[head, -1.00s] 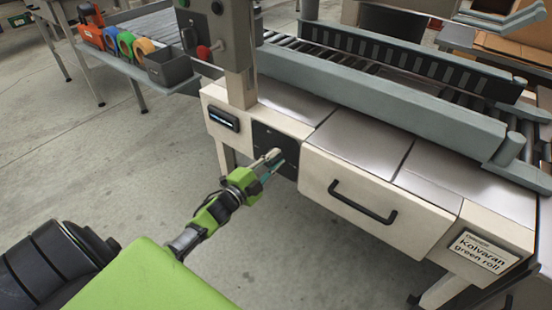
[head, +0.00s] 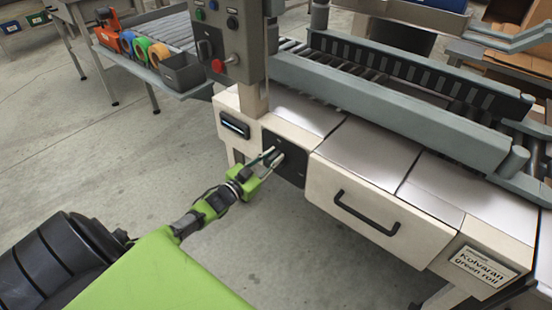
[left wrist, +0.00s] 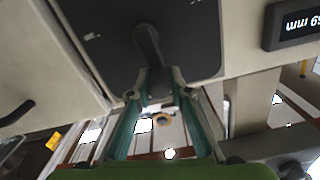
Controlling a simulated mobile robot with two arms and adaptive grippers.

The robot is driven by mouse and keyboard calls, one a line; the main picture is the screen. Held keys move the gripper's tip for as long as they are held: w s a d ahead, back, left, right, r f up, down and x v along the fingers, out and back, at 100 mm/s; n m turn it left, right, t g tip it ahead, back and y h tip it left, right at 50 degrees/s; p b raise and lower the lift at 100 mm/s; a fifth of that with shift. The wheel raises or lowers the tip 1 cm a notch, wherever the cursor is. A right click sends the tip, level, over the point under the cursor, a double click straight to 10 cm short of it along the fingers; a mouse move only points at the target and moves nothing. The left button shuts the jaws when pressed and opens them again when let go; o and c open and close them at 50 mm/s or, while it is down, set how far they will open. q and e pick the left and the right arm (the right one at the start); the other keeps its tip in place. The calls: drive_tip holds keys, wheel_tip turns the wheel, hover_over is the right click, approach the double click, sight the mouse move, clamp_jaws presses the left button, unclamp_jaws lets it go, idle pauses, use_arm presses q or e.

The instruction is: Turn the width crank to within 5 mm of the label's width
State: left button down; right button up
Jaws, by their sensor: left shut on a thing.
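The dark crank (left wrist: 147,42) is on a black panel (head: 290,169) on the front of the cream machine. My left gripper (head: 272,157) is at this panel, and in the left wrist view its fingers (left wrist: 155,82) are closed around the crank's outer end. The display (head: 235,125) is left of the panel, too small to read in the head view. In the left wrist view the display (left wrist: 296,23) is upside down and cut off; "mm" and part of a number show. My right gripper is not in view.
A sign (head: 483,266) on the machine reads "Kolvaran green roll". A drawer with a black handle (head: 365,212) is right of the panel. A control box with a red button (head: 218,66) stands above. Colored rolls (head: 140,48) and a grey bin (head: 181,72) sit at the upper left.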

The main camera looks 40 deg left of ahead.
use_arm(q)
drive_tip(key=shift+w+a+n, duration=0.1)
drive_tip(key=shift+a+n, duration=0.45)
drive_tip(key=shift+n, duration=0.15)
drive_tip(key=shift+a+f+n, duration=0.1)
drive_tip(key=shift+a+n, duration=0.25)
drive_tip(key=shift+n, duration=0.65)
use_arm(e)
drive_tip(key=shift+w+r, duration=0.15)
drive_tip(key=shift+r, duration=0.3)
use_arm(q)
drive_tip(key=shift+f, duration=0.1)
drive_tip(key=c, duration=1.9)
unclamp_jaws()
drive_tip(key=s, duration=0.8)
drive_tip(key=s+a, duration=0.1)
drive_tip(key=s, duration=0.3)
drive_tip(key=shift+d+f, duration=0.1)
